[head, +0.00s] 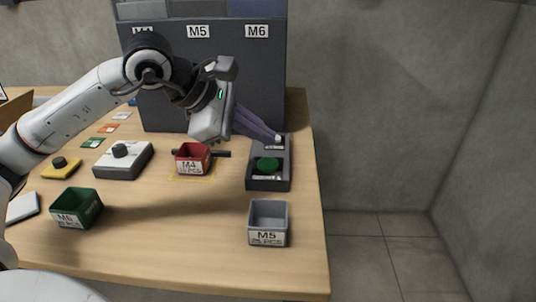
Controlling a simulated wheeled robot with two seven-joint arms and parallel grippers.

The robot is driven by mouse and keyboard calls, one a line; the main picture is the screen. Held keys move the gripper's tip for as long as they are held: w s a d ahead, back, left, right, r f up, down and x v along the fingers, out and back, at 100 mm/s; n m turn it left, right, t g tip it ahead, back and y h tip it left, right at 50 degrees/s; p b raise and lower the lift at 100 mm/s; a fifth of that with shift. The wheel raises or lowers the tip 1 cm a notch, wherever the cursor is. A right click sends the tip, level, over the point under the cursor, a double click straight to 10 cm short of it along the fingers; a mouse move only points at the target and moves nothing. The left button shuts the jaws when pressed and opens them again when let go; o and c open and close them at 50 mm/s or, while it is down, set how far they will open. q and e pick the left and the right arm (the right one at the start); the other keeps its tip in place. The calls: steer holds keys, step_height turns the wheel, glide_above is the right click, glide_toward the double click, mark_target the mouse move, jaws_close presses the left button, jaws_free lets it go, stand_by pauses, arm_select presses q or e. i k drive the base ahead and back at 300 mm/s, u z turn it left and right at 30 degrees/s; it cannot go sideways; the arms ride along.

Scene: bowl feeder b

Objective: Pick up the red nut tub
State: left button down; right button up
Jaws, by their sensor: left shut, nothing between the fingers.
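The red nut tub (193,160), labelled M4, stands upright on the table with a dark bar at each side of it. It sits on a yellow-marked patch. My left gripper (277,139) is shut and empty. Its purple-grey fingers point down to the right, with the tips over the back of the dark control box, to the right of the red tub and apart from it. My right gripper is not in view.
A dark box with a green button (267,165) is right of the red tub. A grey M5 tub (268,222) and a green tub (76,207) stand nearer the front. A grey knob box (123,160) is to the left. A tall dark cabinet (262,75) closes off the back. The front middle table is clear.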

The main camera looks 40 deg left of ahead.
mark_target(192, 159)
steer(key=k, duration=1)
